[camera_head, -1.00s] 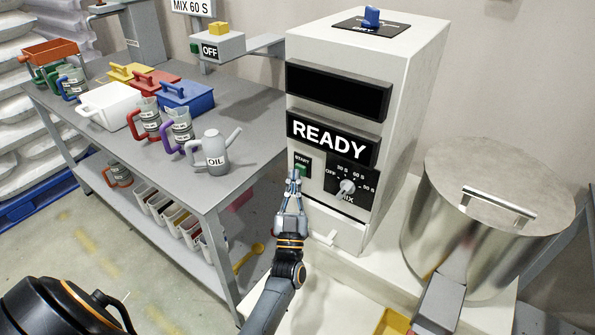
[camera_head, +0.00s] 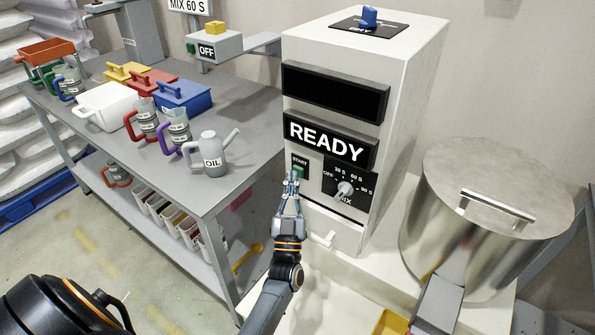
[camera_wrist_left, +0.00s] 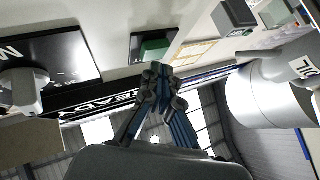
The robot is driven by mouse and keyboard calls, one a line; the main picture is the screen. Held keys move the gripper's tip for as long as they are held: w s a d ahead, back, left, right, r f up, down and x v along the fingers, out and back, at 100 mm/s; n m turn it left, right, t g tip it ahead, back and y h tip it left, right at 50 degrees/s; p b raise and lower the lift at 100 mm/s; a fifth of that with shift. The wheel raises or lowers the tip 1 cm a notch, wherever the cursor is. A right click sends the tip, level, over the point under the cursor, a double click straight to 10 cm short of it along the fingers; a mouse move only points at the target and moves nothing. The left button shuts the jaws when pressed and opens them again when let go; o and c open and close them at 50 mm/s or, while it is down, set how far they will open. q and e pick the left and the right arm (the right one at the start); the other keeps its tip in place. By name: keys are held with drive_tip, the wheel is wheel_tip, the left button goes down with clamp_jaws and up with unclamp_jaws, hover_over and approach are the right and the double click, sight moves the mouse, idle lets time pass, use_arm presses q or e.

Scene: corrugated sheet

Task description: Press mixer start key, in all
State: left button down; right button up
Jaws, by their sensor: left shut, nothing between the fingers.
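The mixer's control box (camera_head: 400,130) stands in the middle of the head view, its display (camera_head: 327,142) reading READY. The green start key (camera_head: 299,171) sits on a small black plate marked START, left of the mix dial (camera_head: 345,190). The key also shows in the left wrist view (camera_wrist_left: 154,48). My left gripper (camera_head: 292,178) is shut and empty, its tips just in front of the key and partly covering it in the head view. In the wrist view its tips (camera_wrist_left: 159,76) appear just below the key; I cannot tell whether they touch it. My right gripper is not in view.
A steel pot with a lid (camera_head: 480,195) stands right of the mixer. A grey bench (camera_head: 240,150) on the left holds an oil can (camera_head: 208,154), jugs and coloured boxes. A box marked OFF (camera_head: 215,47) with a yellow top stands behind.

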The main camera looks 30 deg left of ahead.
use_arm(q)
drive_tip(key=s, duration=0.1)
drive_tip(key=s+p, duration=0.1)
drive_tip(key=s, duration=0.2)
drive_tip(key=shift+s+a+f+p, duration=0.2)
drive_tip(key=shift+s+a+p, duration=0.1)
idle(0.6)
